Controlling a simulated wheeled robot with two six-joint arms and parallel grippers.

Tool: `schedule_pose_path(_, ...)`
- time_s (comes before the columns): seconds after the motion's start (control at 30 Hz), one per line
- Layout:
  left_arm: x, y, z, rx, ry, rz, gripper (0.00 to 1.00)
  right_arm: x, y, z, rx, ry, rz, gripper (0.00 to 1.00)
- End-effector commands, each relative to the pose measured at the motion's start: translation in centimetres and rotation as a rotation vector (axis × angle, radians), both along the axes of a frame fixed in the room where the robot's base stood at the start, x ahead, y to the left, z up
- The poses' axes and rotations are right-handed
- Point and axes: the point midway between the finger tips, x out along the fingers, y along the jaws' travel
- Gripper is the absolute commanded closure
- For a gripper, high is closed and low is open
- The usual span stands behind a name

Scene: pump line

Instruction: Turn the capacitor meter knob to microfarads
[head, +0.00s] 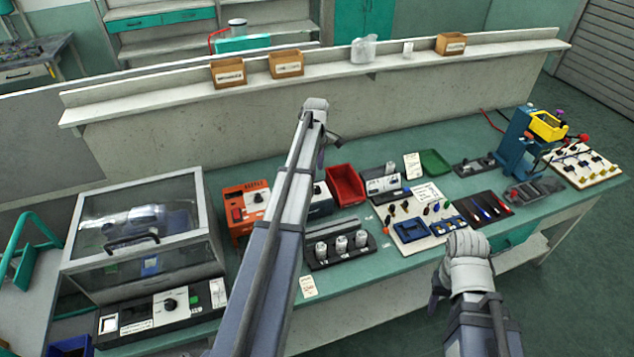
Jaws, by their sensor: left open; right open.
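Several boxes with knobs stand on the green bench; I cannot read which is the capacitor meter. An orange box (240,214) with a white panel and dark knob (257,198) stands left of my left arm. A dark box with a white face (319,197) is partly hidden behind that arm. My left gripper (323,152) is raised above the bench, mostly hidden behind its own wrist, open, and appears apart from the boxes. My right gripper (437,291) is open and empty by the bench's front edge, partly hidden by its wrist.
A clear-lidded test box (150,282) with a knob panel (170,304) fills the left. A red bin (345,184), a three-post black stand (341,256) and a tool board (422,237) lie right of my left arm. A blue press (515,140) stands far right.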

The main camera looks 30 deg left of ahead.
Motion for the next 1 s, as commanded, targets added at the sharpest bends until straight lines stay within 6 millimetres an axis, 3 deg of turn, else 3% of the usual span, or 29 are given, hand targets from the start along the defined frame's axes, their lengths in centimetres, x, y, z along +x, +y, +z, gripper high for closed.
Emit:
schedule_pose_path(0.27, 0.0, -0.1, -1.0, 0.0, 0.0, -0.003, 0.39, 0.0, 0.0, -1.0, 0.0, 0.0, 0.0, 0.5)
schedule_pose_path(0.8, 0.0, -0.2, -7.2, 0.0, 0.0, -0.006, 0.39, 0.0, 0.0, -7.2, 0.0, 0.0, -0.001, 0.5)
schedule_pose_path(1.0, 0.0, -0.2, -8.0, 0.0, 0.0, -0.006, 0.39, 0.0, 0.0, -8.0, 0.0, 0.0, -0.001, 0.5)
